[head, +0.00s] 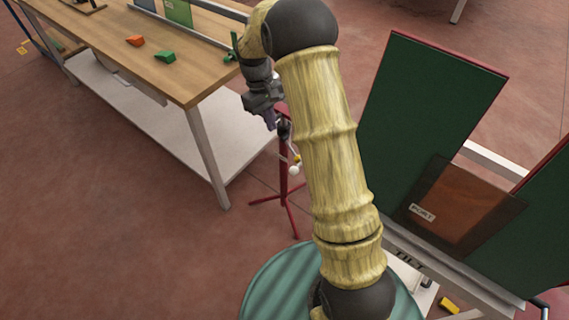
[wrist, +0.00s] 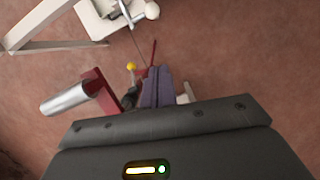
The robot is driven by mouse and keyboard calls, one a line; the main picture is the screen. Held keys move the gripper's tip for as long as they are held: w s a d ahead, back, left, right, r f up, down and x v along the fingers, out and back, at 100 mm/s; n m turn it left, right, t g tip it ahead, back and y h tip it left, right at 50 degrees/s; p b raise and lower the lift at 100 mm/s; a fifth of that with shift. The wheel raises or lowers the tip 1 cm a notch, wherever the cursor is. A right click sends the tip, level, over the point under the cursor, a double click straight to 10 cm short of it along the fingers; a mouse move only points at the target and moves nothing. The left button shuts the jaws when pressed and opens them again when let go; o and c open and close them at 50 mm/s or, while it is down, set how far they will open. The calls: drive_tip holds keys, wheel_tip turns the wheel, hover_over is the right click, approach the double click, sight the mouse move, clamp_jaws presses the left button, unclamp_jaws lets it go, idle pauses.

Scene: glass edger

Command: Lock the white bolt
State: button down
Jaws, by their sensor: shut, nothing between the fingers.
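My gripper (head: 270,120) hangs beside the red stand (head: 284,175) in the head view. In the wrist view its purple fingers (wrist: 157,88) are together, with nothing between them. A white ball knob (wrist: 151,10) sits on a metal rod at a white plate at the top of the wrist view, apart from the fingertips. A white ball (head: 294,170) also shows on the stand in the head view, below a small yellow ball (head: 297,158). I cannot tell which white knob belongs to the white bolt, nor whether the bolt is locked. A pale piece beside the fingers is partly hidden.
A yellow knob (wrist: 131,66) and a silver cylinder on a red bracket (wrist: 100,90) lie left of the fingers. A wooden table (head: 150,60) stands left. Dark green panels (head: 430,100) and a machine stand right. Red floor (head: 120,210) is clear at left front.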

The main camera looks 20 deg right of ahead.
drive_tip(key=shift+w+f, duration=0.1)
drive_tip(key=shift+f, duration=0.1)
drive_tip(key=s+d+f, duration=0.3)
drive_tip(key=s+f, duration=0.3)
drive_tip(key=f, duration=0.4)
drive_tip(key=shift+s, duration=0.15)
idle(0.3)
